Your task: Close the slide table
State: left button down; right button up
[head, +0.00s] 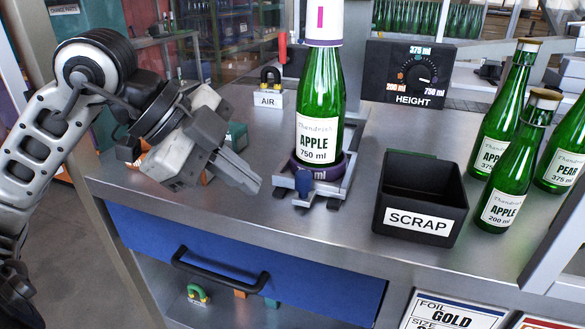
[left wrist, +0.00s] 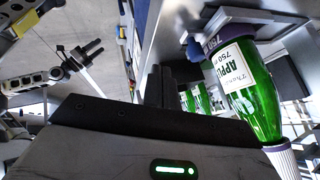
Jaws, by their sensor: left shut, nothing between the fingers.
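The slide table (head: 337,185) is a grey metal slide on rails on the bench. Its blue knob (head: 303,190) is at the front. A green APPLE 750 ml bottle (head: 320,95) stands upright in its dark purple ring (head: 313,172), under a white and pink head. My left gripper (head: 252,180) is shut and empty, just left of the knob with a small gap. In the left wrist view the left fingers (left wrist: 160,87) are together and the bottle (left wrist: 250,95) appears upside down. A dark gripper-like part (left wrist: 85,55) there seems to be my right one; its jaws are unclear.
A black SCRAP bin (head: 420,200) stands to the right, with several green bottles (head: 495,190) beyond. The HEIGHT dial box (head: 408,75) and AIR block (head: 268,97) are behind. A blue drawer (head: 240,265) with a black handle is below the bench front.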

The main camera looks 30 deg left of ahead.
pick_arm(q)
jog(key=w+f, duration=0.2)
jog(key=w+f+n+y+p, duration=0.1)
jog(key=w+f, duration=0.1)
jog(key=w+f+n+t+y, duration=0.1)
jog(key=w+f, duration=0.1)
jog(key=shift+w+a+f, duration=0.15)
jog(key=shift+a+f, duration=0.2)
jog(key=shift+w+a+r+p, duration=0.1)
jog(key=shift+w+a+p, duration=0.1)
jog(key=shift+w+p, duration=0.3)
jog(key=shift+w+a+r+p, duration=0.15)
jog(key=shift+w+p, duration=0.1)
jog(key=shift+w, duration=0.45)
jog(key=shift+w+a+f, duration=0.1)
jog(key=shift+w+f, duration=0.1)
jog(key=shift+w, duration=0.35)
pick_arm(e)
jog(key=shift+d+r, duration=0.2)
jog(key=shift+r, duration=0.05)
pick_arm(q)
jog(key=shift+w, duration=0.15)
pick_arm(e)
jog(key=shift+g, duration=0.3)
